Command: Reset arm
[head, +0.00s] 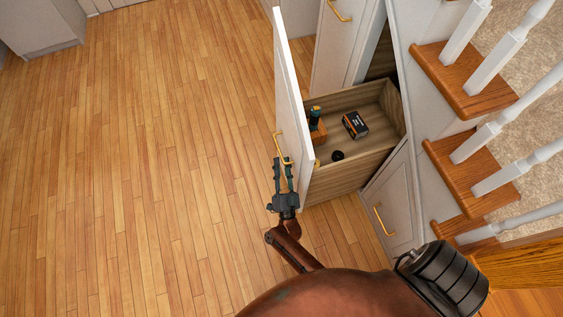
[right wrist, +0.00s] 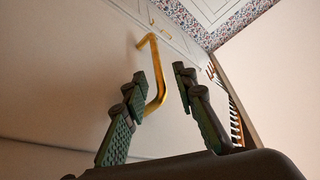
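My right gripper (head: 283,172) is beside the outer face of the tall white front (head: 289,85) of a pulled-out drawer under the stairs. Its fingers are apart, with nothing clamped between them. The front's brass handle (head: 279,147) is at the fingertips. In the right wrist view the handle (right wrist: 159,85) stands just beyond the two open fingers (right wrist: 160,82), its lower end partly hidden by the left finger. I cannot tell whether they touch. My left gripper is not in view.
The open wooden drawer (head: 345,176) holds a dark box (head: 355,124), a small black round thing (head: 338,156) and a green-and-black tool (head: 315,117) on a wooden block. A closed cabinet door (head: 396,207) and stairs (head: 465,80) stand right. Plank floor (head: 130,150) is clear left.

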